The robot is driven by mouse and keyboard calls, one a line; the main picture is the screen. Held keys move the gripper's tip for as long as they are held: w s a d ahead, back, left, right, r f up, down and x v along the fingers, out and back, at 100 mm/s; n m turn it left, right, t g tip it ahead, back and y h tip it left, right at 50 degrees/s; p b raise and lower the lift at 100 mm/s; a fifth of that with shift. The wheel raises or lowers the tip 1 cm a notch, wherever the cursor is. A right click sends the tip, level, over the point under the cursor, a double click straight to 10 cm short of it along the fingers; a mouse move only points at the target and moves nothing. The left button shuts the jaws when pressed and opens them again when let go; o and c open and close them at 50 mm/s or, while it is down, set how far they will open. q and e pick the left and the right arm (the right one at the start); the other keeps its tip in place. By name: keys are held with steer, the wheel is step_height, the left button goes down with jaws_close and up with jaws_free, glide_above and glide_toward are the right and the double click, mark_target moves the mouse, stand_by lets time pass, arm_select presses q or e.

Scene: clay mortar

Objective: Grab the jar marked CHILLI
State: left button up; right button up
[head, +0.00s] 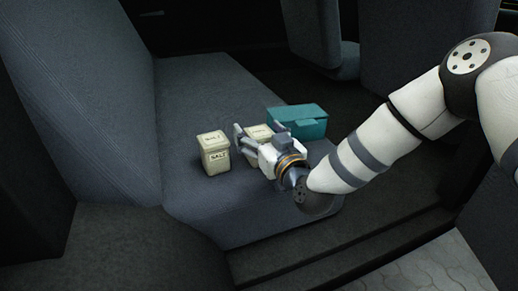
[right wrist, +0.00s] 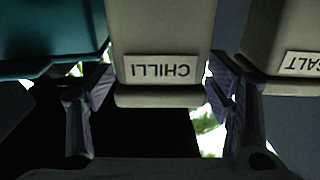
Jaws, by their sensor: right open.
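The cream jar marked CHILLI (right wrist: 160,35) fills the top middle of the right wrist view, its label upside down there. In the head view the jar (head: 258,131) shows only its top, on the car seat behind my right gripper (head: 262,138). My right gripper is open, and in the wrist view its two fingers (right wrist: 158,88) stand on either side of the jar. A narrow gap seems to show at each side; contact is hard to tell. My left gripper is out of view.
A cream jar marked SALT (head: 214,153) stands left of the gripper, near one finger. A teal box (head: 297,122) stands on the other side, behind the gripper. The grey seat (head: 185,95) has free room behind the jars; its front edge drops to the floor.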

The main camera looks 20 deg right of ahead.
steer(key=c, duration=1.3)
